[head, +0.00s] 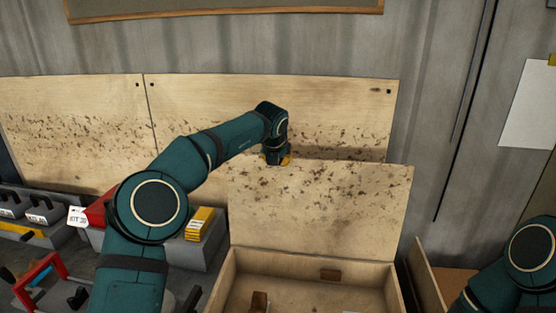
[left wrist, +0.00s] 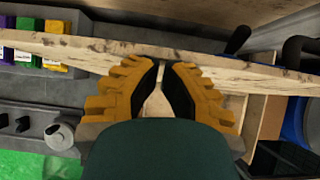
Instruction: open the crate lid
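The crate (head: 226,287) stands at the bottom centre of the head view, with its inside showing. Its lid (head: 335,215), a pale speckled wooden panel, stands raised at the crate's back edge. My left gripper (head: 275,160) is at the lid's top edge, left of its middle; whether it touches cannot be told. In the left wrist view, the orange-and-black fingers (left wrist: 163,68) have their tips almost together over a wooden edge, with no thing clearly held between them. My right arm shows at the lower right of the head view; its gripper is out of view.
Brown blocks (head: 330,275) lie in the crate. A grey bin with yellow boxes (head: 200,223) and a red-handled tool holder (head: 40,275) stand to the left. Wooden back panels (head: 70,125) line the wall behind the lid. Another wooden box (head: 428,280) stands to the right.

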